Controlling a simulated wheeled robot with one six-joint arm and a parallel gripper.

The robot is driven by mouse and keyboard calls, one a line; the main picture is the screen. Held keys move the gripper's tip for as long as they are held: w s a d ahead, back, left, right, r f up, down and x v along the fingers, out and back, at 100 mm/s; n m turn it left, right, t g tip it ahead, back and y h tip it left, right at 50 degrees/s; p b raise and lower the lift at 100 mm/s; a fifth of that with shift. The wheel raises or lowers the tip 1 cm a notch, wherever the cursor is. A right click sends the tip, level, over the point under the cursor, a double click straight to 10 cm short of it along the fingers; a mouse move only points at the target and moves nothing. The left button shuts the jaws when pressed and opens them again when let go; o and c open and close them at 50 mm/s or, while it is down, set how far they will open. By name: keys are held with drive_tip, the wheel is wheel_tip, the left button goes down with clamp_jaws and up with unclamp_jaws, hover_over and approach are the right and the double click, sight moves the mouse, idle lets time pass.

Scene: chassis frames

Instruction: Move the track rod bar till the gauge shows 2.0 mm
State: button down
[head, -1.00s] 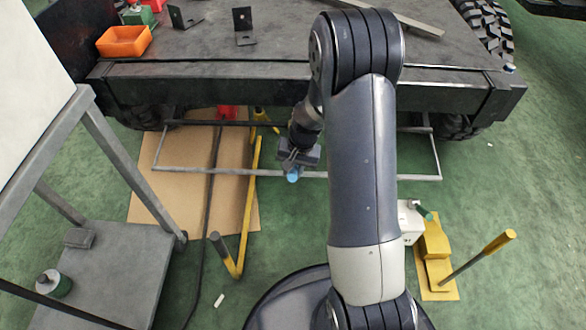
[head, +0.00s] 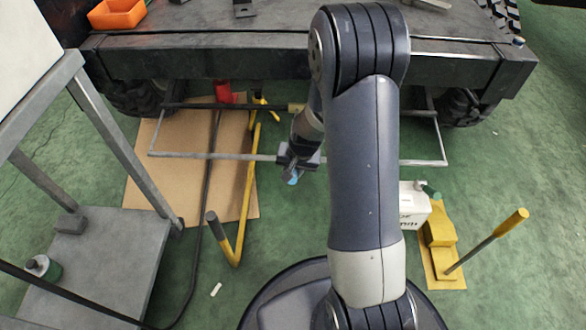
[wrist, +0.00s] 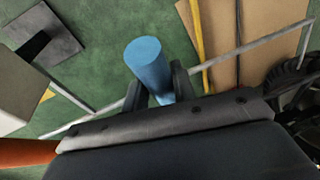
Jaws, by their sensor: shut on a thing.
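My gripper (head: 297,162) is in front of the chassis, near the thin grey bar (head: 215,156) that runs across below it. It is shut on a blue cylinder (head: 293,178). In the wrist view, the blue cylinder (wrist: 148,62) sits between the two dark fingers of my gripper (wrist: 157,82) and sticks out past them. I cannot tell whether the blue cylinder is joined to a bar. A dark rod (head: 200,105) runs behind the grey bar, under the chassis front; I cannot tell which is the track rod bar. No readable gauge shows.
The chassis (head: 210,58) spans the back. A cardboard sheet (head: 150,185) and a bent yellow bar (head: 247,190) lie to the left, beside a grey stand (head: 110,250). A white box (head: 412,208) and a yellow-handled tool (head: 487,243) are at right. Green floor is free between.

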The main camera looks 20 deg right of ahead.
drive_tip(key=c, duration=1.2)
unclamp_jaws()
drive_tip(key=shift+o, duration=0.2)
drive_tip(key=shift+r, duration=0.1)
drive_tip(key=p+v, duration=0.4)
drive_tip(key=v, duration=0.6)
drive_tip(key=shift+r+p, duration=0.4)
drive_tip(key=shift+d+f, duration=0.1)
drive_tip(key=shift+f, duration=0.05)
drive_tip(key=b+x, duration=0.5)
drive_tip(key=x, duration=0.5)
drive_tip(key=shift+s+f, duration=0.1)
drive_tip(key=shift+f, duration=0.3)
drive_tip(key=r+p, duration=0.1)
drive_tip(key=w+r+p, duration=0.1)
drive_tip(key=shift+r+g+p, duration=0.2)
drive_tip(key=shift+g+p, duration=0.1)
drive_tip(key=shift+p, duration=0.05)
